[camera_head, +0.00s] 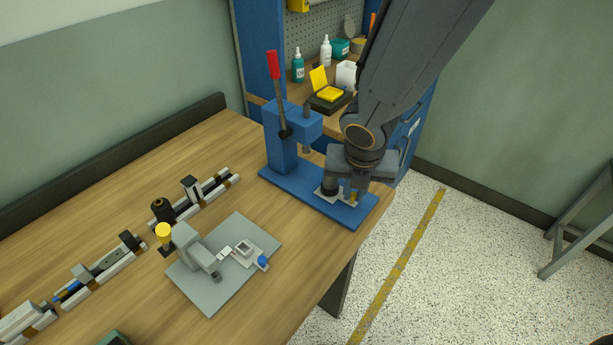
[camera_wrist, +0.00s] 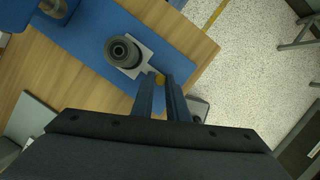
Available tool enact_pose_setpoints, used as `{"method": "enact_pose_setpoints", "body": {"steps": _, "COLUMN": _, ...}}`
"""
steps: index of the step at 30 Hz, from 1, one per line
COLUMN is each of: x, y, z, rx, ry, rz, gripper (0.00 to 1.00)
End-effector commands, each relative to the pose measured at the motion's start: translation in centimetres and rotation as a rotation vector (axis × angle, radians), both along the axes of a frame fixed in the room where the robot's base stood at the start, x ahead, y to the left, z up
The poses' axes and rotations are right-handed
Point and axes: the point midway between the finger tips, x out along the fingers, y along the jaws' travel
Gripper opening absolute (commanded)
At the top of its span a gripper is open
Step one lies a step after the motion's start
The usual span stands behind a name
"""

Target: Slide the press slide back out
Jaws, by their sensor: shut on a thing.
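The blue press (camera_head: 285,140) with a red-topped lever stands at the table's right end. The press slide (camera_head: 326,197) is a light grey plate on the press's blue base, out to the right of the ram. It also shows in the wrist view (camera_wrist: 147,62), with a dark round part (camera_wrist: 123,51) standing on it. My gripper (camera_head: 352,190) points down over the slide's right end. In the wrist view its fingers (camera_wrist: 160,85) are shut on the slide's yellow handle (camera_wrist: 160,79), which they partly hide.
A grey plate with a small fixture (camera_head: 212,282) lies on the table left of the press. Rails with fittings (camera_head: 193,201) run along the table behind it. A shelf with bottles (camera_head: 326,52) stands behind the press. Floor is open to the right.

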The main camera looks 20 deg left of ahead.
Motion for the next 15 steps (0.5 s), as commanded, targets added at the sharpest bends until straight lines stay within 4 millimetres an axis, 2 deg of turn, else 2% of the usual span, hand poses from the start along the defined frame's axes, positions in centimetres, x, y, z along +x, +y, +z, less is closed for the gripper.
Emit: {"method": "enact_pose_setpoints", "body": {"steps": 15, "x": -0.8, "y": -1.8, "z": 0.0, "rx": 0.0, "ry": 0.001, "rz": -0.001, "gripper": 0.0}}
